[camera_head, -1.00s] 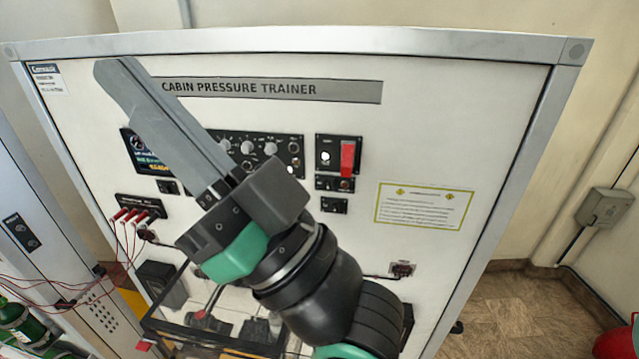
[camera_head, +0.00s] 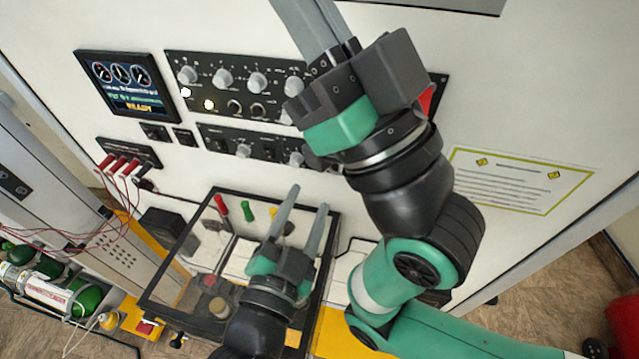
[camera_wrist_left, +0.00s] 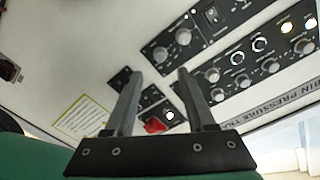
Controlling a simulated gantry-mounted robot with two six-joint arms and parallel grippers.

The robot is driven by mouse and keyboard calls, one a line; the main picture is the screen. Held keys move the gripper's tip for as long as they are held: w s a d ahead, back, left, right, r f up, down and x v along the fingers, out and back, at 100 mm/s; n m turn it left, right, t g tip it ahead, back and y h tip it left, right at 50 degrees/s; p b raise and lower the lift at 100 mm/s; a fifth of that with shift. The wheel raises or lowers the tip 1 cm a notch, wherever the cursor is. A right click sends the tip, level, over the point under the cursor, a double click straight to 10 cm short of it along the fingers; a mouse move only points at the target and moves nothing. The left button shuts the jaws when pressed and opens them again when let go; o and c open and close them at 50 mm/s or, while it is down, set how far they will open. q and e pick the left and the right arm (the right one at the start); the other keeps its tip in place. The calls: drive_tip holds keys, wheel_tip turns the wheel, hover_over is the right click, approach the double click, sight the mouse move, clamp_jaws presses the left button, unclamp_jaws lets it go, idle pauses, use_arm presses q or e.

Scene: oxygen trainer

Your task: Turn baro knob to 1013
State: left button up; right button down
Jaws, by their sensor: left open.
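In the head view the upper knob panel (camera_head: 170,88) has a row of grey knobs; one is the round knob (camera_head: 222,78). The lower panel (camera_head: 270,145) has two larger visible knobs. The labels are too small to read, so I cannot tell which is baro. My left gripper (camera_head: 306,196) is open and empty, in front of the clear-fronted box below the panels. In the left wrist view its fingers (camera_wrist_left: 158,74) are apart, with the panels upside down beyond them. My right gripper (camera_head: 308,15) crosses the upper panel's right end; its fingertips are out of frame.
A display (camera_head: 128,83) with three gauges is left of the knobs. Red plugs (camera_head: 120,164) with cables sit lower left. The clear-fronted box (camera_head: 180,240) sticks out below. A yellow-bordered placard (camera_head: 515,182) is at the right.

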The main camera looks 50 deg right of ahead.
use_arm(q)
drive_tip(key=x, duration=0.7)
drive_tip(key=shift+w+d+b, duration=0.15)
drive_tip(key=shift+b, duration=0.25)
clamp_jaws()
use_arm(e)
wheel_tip(320, 180, down, 2)
drive_tip(key=shift+w+f, duration=0.1)
drive_tip(key=shift+f, duration=0.1)
